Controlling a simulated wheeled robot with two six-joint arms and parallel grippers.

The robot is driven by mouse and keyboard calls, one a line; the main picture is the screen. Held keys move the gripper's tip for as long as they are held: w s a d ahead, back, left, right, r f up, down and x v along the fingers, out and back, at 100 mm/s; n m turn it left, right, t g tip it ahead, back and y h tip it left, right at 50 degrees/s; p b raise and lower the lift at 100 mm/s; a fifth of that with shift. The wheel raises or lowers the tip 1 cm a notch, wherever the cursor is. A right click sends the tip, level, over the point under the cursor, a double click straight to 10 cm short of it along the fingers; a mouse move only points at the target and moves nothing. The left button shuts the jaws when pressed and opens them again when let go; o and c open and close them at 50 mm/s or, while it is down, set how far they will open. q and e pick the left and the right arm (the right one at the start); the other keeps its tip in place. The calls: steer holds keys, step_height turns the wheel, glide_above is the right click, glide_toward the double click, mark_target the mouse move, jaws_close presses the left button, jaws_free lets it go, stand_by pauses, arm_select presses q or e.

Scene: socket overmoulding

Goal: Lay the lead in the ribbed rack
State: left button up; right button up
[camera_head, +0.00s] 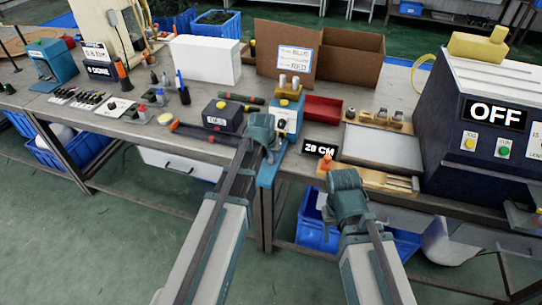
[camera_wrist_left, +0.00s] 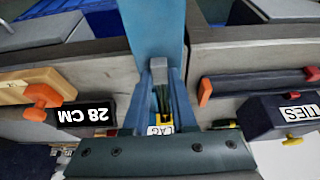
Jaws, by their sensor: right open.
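My left gripper (camera_head: 272,152) is at the table's front edge, beside a blue stand (camera_head: 270,172). In the left wrist view its two fingers (camera_wrist_left: 161,72) point toward the blue stand (camera_wrist_left: 157,30); whether they hold anything is unclear. My right gripper (camera_head: 332,190) is open, in front of the wooden board near the 28 CM sign. No lead can be made out for certain; a thin yellow cable loop (camera_head: 422,66) hangs left of the dark machine. A wooden board with slots (camera_head: 385,180) lies at the front right; I cannot tell whether it is the ribbed rack.
The dark machine (camera_head: 460,150) with an OFF sign stands at the right. The 28 CM sign (camera_head: 319,146) is between my grippers. A red bin (camera_head: 323,110), a cardboard box (camera_head: 350,60) and a white block (camera_head: 206,62) stand behind. Small tools crowd the left table.

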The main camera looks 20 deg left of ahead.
mark_target(267, 172)
arm_select(q)
jaws_close()
steer(key=shift+s, duration=0.1)
steer(key=shift+s+a, duration=0.1)
steer(key=shift+s, duration=3.05)
steer(key=shift+r, duration=0.1)
step_height(267, 172, up, 5)
steer(key=p, duration=0.5)
